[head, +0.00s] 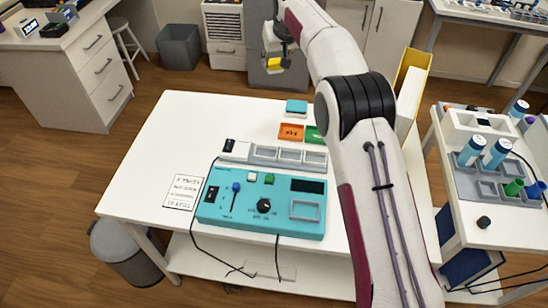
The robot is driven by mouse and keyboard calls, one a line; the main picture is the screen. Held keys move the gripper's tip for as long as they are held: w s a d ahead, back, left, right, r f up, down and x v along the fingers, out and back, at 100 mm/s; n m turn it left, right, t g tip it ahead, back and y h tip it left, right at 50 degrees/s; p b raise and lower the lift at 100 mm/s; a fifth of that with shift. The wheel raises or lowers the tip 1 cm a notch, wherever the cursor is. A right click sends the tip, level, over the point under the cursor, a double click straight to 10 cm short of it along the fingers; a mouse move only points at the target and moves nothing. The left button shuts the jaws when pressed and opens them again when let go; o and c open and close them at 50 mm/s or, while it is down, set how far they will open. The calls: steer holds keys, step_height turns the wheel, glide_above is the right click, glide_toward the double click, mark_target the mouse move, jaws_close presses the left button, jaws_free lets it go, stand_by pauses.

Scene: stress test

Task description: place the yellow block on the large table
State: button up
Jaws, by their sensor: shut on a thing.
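My gripper (278,58) is at the top middle of the head view, at the end of my raised arm. It is shut on the yellow block (273,63), a small block partly hidden by the fingers. Both appear beyond the far edge of the large white table (165,135), in front of grey cabinets; the exact height above the table level is hard to tell. My arm hides the table's right part.
A teal control box (262,228) with cables stands at the table's front, with a grey tray unit (275,153) behind it. Orange (291,132), green (315,135) and teal (296,107) items lie farther back. A printed sheet (184,191) is at left. The table's back left is clear.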

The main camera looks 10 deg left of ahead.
steer(key=s+a+f+n, duration=0.1)
steer(key=s+a+f, duration=0.1)
steer(key=s+a, duration=0.4)
steer(key=s+a+f+n+g+y, duration=0.1)
steer(key=s+a+f, duration=0.2)
steer(key=a, duration=1.1)
steer(key=s+a+f+n+y, duration=0.1)
steer(key=s+a+f+n, duration=0.1)
steer(key=s+a, duration=0.7)
steer(key=shift+a+f, duration=0.3)
steer(key=shift+a, duration=0.1)
steer(key=shift+f, duration=0.1)
steer(key=shift+f, duration=2.4)
steer(key=shift+f, duration=2.5)
steer(key=shift+f, duration=0.15)
